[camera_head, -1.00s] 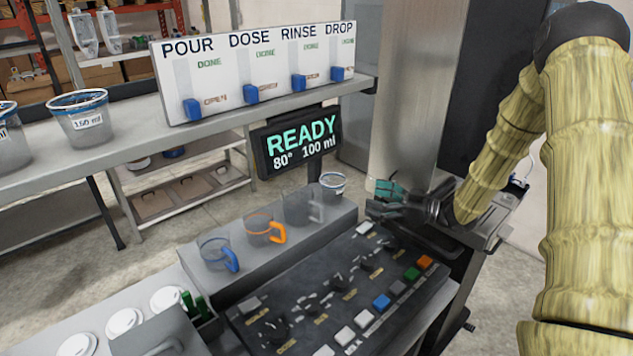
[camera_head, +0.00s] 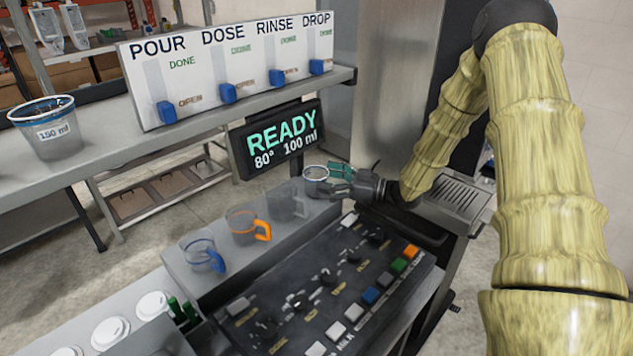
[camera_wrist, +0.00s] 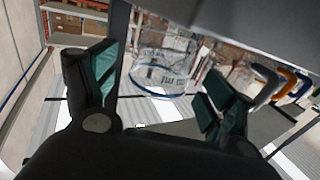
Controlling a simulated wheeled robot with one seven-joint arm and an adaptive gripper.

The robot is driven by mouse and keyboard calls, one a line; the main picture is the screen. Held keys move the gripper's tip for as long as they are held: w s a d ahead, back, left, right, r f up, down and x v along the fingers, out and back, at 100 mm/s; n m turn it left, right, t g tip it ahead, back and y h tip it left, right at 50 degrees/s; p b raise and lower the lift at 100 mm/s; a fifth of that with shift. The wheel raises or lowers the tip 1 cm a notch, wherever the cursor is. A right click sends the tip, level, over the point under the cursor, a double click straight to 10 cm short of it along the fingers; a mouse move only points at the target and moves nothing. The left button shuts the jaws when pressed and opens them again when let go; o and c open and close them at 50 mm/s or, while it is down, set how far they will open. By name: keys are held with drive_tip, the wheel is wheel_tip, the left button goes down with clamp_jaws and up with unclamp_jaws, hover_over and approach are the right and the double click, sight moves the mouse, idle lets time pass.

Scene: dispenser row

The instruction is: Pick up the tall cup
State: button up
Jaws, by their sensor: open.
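A clear, handleless cup (camera_head: 315,174) with a rim band and a label stands at the far right end of the raised ledge, below the display. My gripper (camera_head: 338,180) is open at its right side, with teal finger pads pointing toward it. In the wrist view the see-through cup (camera_wrist: 163,72) shows in the gap between the open fingers (camera_wrist: 158,92), a little ahead of them. I cannot tell whether a finger touches it. Another cup (camera_head: 47,128), clear with a blue rim and an ml label, stands on the upper shelf at left.
A grey-handled jug (camera_head: 287,203) stands close left of the cup, then an orange-handled jug (camera_head: 242,226) and a blue-handled one (camera_head: 201,255). A button panel (camera_head: 330,290) lies in front. The READY display (camera_head: 282,138) hangs just behind; a drip tray (camera_head: 458,192) is at right.

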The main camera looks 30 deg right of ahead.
sight(316, 177)
drive_tip(key=x, duration=0.2)
drive_tip(key=shift+w+a+p, duration=0.2)
drive_tip(key=shift+a+p, duration=0.1)
drive_tip(key=shift+a, duration=0.1)
drive_tip(key=shift+w+a+f, duration=0.1)
drive_tip(key=shift+w+a, duration=0.05)
drive_tip(key=shift+w, duration=0.25)
drive_tip(key=shift+s, duration=0.1)
drive_tip(key=c, duration=0.9)
